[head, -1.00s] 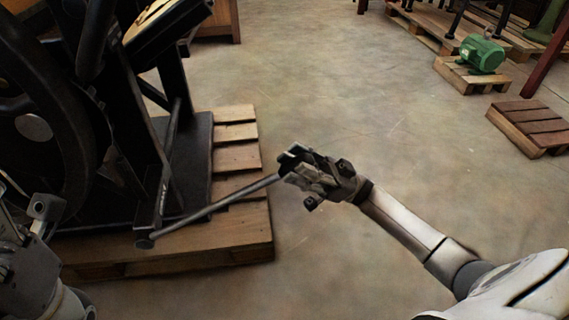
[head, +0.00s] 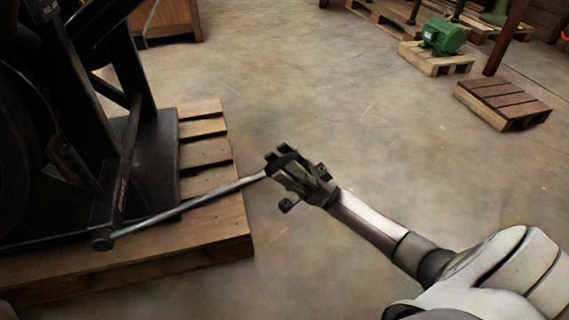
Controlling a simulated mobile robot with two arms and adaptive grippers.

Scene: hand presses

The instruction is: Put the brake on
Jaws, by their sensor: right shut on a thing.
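The brake lever is a thin grey metal rod (head: 190,206) that runs from a round pivot low on the black press (head: 140,170) up and to the right. My right gripper (head: 275,168) is shut on the rod's far end, past the right edge of the pallet and above the floor. The gripper's fingers cover the lever's tip. The upper part of the press is cut off by the picture's edge. My left gripper is out of the picture.
The press stands on a wooden pallet (head: 215,252). The concrete floor right of it is clear. Farther back are an empty small pallet (head: 503,100), a green motor (head: 441,37) on a pallet, and a wooden cabinet (head: 168,18).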

